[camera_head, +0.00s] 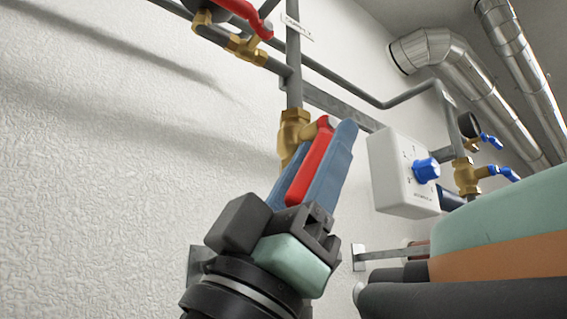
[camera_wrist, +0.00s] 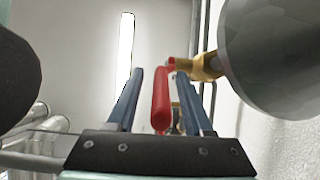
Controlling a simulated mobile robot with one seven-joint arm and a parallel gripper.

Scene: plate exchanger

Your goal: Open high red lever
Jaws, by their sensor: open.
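A red lever (camera_head: 309,168) sits on a brass valve (camera_head: 293,130) on a vertical grey pipe in the head view. My gripper (camera_head: 322,142) is open, its blue fingers on either side of this lever. In the wrist view the lever (camera_wrist: 160,98) lies lengthwise between the fingers (camera_wrist: 160,75), with gaps showing on both sides. The brass valve (camera_wrist: 200,67) is beyond it to the right. Another red lever (camera_head: 250,14) is higher, at the top left, on a second brass valve (camera_head: 246,48).
A white box with a blue knob (camera_head: 404,170) is right of my gripper. Brass valves with blue levers (camera_head: 491,140) are farther right. Grey pipes cross above. A large grey round body (camera_wrist: 285,50) is close on the right in the wrist view. The wall at left is bare.

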